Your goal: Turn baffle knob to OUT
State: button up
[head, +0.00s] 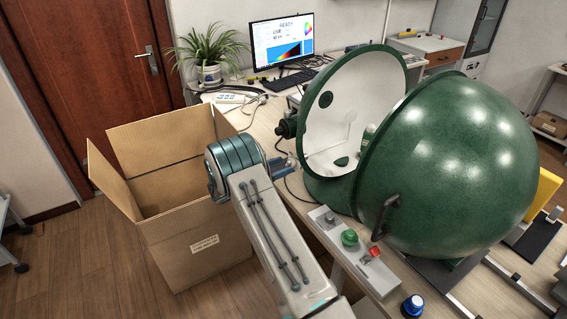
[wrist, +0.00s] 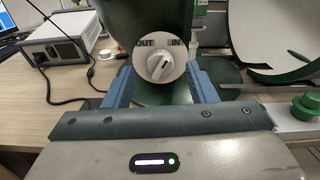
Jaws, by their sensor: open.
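The baffle knob (wrist: 160,66) is a white round dial on a dark green housing (wrist: 140,18) in the wrist view. OUT is printed at its upper left and IN at its upper right. Its raised grip slants toward the upper right, on the IN side. My gripper (wrist: 158,76) is open, with one blue finger on either side of the knob in the picture. I cannot tell whether the fingers touch it. In the head view, my gripper (head: 281,166) is beside the green sphere's left side, and I cannot make out the knob's marking there.
The large green sphere (head: 455,150) stands open on the bench, its white-lined half (head: 345,95) behind. A control strip with a green button (head: 349,237) and a red switch (head: 374,252) lies in front. An open cardboard box (head: 200,245) stands left of my arm.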

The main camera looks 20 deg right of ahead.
jog(key=shift+w+d, duration=0.1)
jog(key=shift+d, duration=0.65)
grip_shut()
